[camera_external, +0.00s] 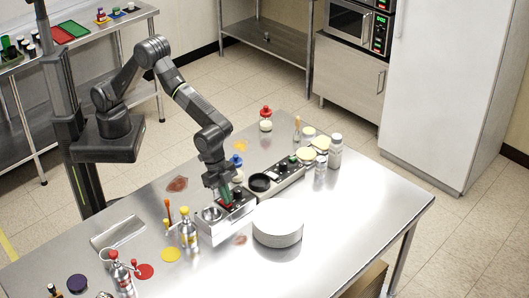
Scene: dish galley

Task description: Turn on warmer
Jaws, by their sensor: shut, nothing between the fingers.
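A low stainless unit that looks like the warmer (216,232) stands near the middle of the steel table, with a round metal pot or well (211,214) in its top. A dark panel lies at its back right. My gripper (226,203) points down at that panel, shut and empty. Its tips are very close to the panel, but I cannot tell whether they touch it. The gripper partly hides the panel, and the switch position cannot be read. A similar unit (290,184) with a black pan (260,183) and knobs stands just behind to the right.
A stack of white plates (278,222) stands right of the unit. Bottles (188,228) stand close on its left, and a blue-capped bottle (236,168) is behind the gripper. Shakers (335,151) stand at the back right. The table's right front (350,215) is clear.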

